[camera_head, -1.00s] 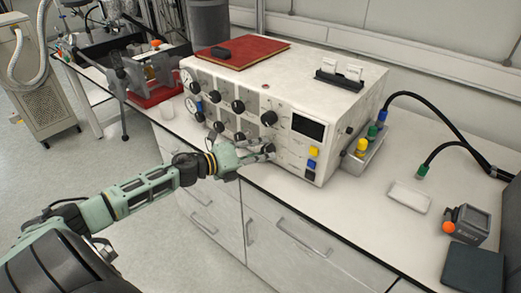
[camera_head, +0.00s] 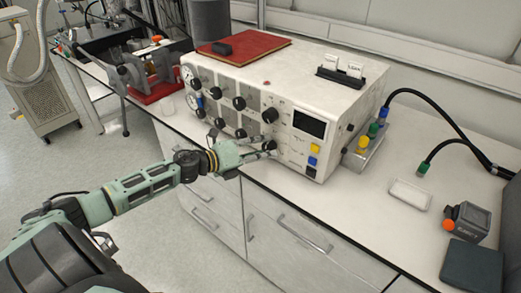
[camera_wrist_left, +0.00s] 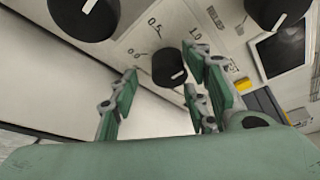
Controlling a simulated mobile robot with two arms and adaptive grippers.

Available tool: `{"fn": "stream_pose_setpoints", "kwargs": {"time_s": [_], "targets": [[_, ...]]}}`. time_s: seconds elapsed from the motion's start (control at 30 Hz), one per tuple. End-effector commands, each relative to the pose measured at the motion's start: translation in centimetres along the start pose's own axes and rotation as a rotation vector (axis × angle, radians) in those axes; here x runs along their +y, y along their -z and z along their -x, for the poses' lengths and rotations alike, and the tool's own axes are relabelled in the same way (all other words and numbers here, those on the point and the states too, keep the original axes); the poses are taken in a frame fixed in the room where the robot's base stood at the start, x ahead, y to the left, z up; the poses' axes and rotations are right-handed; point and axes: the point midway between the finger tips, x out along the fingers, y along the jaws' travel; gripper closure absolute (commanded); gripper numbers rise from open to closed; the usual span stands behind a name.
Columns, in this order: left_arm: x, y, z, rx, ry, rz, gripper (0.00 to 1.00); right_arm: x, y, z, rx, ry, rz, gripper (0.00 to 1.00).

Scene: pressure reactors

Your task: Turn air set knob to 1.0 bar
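The control box (camera_head: 334,98) is a white unit on the bench, with dark knobs, gauges and a screen on its front. In the left wrist view, a black knob (camera_wrist_left: 169,67) with a white pointer mark sits by a scale reading 0.0, 0.5 and 1.0. My left gripper (camera_head: 268,150) is at the lower front of the box. Its fingers (camera_wrist_left: 160,80) are open, to either side of the knob; I cannot tell whether they touch it. My right gripper is not in view.
Other black knobs (camera_wrist_left: 84,14) are close to my left fingers. A red book (camera_head: 243,50) and a dark holder lie on the box. At the right are a pale block (camera_head: 410,195), a small grey device (camera_head: 466,222) and cables. The bench front right of the gripper is clear.

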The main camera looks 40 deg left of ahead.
Motion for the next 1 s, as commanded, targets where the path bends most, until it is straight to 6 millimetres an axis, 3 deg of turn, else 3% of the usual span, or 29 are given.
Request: {"fn": "stream_pose_setpoints", "kwargs": {"time_s": [0.53,1.0], "targets": [[-0.1,0.0,0.5,0.0,0.003,0.0,0.59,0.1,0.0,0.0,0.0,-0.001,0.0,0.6],[0.0,0.1,6.8,0.003,0.0,0.001,0.59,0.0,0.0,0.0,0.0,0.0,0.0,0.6]]}}
